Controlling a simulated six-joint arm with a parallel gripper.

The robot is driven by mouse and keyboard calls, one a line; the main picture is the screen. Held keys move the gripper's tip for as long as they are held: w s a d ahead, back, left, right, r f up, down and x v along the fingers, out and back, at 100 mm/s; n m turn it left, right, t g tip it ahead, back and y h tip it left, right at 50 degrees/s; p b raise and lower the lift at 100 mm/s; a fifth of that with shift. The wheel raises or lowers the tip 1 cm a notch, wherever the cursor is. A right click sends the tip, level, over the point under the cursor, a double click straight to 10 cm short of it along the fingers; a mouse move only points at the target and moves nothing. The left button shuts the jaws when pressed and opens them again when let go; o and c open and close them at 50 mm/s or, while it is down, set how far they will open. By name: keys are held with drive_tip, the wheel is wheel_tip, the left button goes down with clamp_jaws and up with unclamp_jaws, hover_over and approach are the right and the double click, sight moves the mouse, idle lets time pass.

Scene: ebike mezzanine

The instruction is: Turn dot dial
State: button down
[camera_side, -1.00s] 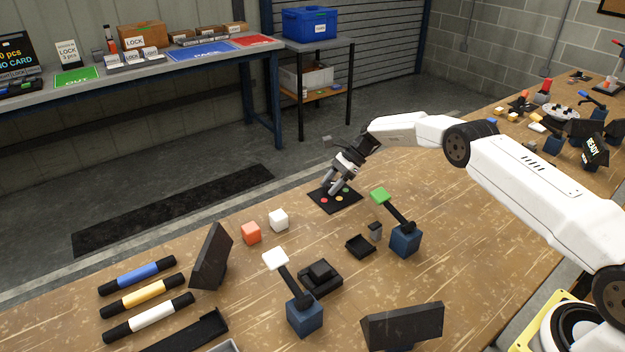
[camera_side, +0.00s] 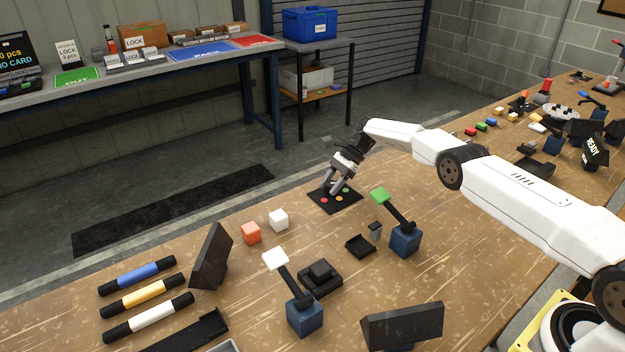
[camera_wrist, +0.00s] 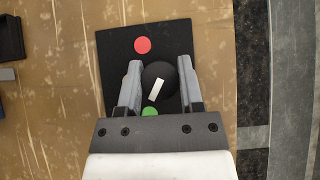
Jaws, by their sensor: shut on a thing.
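The dot dial is a round black knob (camera_wrist: 165,74) with a white pointer mark, on a square black plate (camera_wrist: 115,45). The plate also lies on the bench in the side view (camera_side: 350,202). My gripper (camera_side: 332,190) is shut on the knob, one finger on each side in the wrist view (camera_wrist: 159,66). In the side view the fingers hide the knob.
An orange cube (camera_side: 251,233) and a white cube (camera_side: 278,220) stand left of the plate. A green-topped lever (camera_side: 404,238) on a blue base stands close at its right. A white-topped lever (camera_side: 304,312) and a small black tray (camera_side: 360,246) are nearer the camera.

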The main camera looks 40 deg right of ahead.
sight(332, 183)
drive_tip(key=shift+d, duration=0.1)
idle(0.6)
drive_tip(key=shift+c, duration=1.2)
unclamp_jaws()
drive_tip(key=shift+r, duration=0.25)
drive_tip(key=shift+r, duration=1.4)
drive_tip(key=s+r, duration=0.9)
drive_tip(key=s, duration=0.5)
drive_tip(key=shift+a+r, duration=0.35)
drive_tip(key=shift+r, duration=0.05)
drive_tip(key=shift+s, duration=0.1)
